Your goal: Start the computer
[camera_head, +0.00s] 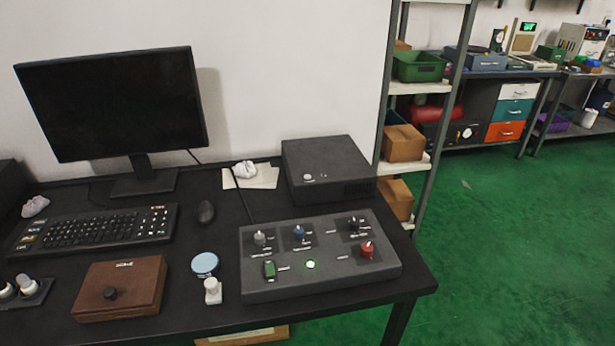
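A black computer box (325,165) stands at the back right of the dark table, with a small light round button (308,178) on its front left. The monitor (112,104) at the left has a dark screen. A keyboard (95,230) and a mouse (205,212) lie in front of it. A grey control panel (330,281) sits in front of the box. It carries several coloured knobs, a green switch (269,269) and a lit green light (310,265). Neither of my grippers shows in the head view.
A brown wooden box (120,289) with a dark knob, a light blue disc (204,263) and a small white item (212,291) lie near the front edge. A crumpled white cloth (245,170) lies left of the computer box. A shelf rack (436,130) stands beyond the table's right end.

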